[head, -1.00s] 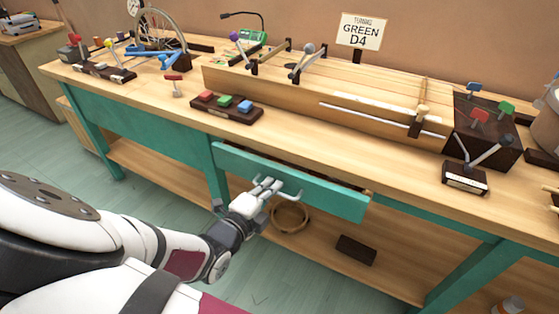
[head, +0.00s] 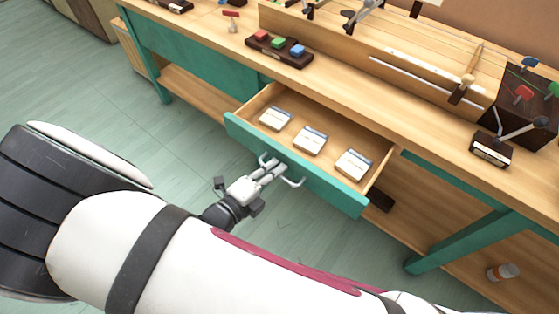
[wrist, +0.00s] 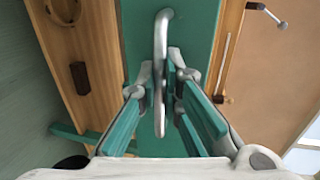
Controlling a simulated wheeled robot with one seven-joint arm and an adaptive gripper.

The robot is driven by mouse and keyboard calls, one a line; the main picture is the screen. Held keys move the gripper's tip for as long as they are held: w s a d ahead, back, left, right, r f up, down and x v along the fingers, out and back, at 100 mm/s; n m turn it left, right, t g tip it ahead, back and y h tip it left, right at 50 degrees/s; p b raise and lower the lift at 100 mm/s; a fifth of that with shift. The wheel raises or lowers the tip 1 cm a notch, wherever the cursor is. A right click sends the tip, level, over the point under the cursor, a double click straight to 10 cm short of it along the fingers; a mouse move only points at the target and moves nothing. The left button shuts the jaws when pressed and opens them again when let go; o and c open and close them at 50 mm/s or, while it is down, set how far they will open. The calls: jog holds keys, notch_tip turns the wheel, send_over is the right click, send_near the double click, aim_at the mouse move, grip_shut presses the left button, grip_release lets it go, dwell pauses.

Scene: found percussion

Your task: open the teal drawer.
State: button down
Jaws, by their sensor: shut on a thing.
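The teal drawer (head: 320,182) stands pulled out from under the workbench, with its wooden inside showing in the head view. Several small white packets with dark edges (head: 310,141) lie in it. The silver bar handle (head: 291,181) is on its teal front. My gripper (head: 277,169) is at the handle, shut on it. In the wrist view the handle (wrist: 160,70) runs between the two fingers of my gripper (wrist: 165,100), in front of the teal drawer front (wrist: 203,40).
The wooden bench top (head: 360,95) above carries a block with red, green and blue buttons (head: 279,48) and a long stringed box (head: 400,75). Open floor lies before the drawer.

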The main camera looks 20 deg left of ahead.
jog(key=shift+s+f, duration=0.1)
jog(key=shift+s, duration=0.25)
jog(key=shift+a, duration=0.1)
jog(key=c, duration=2)
grip_release()
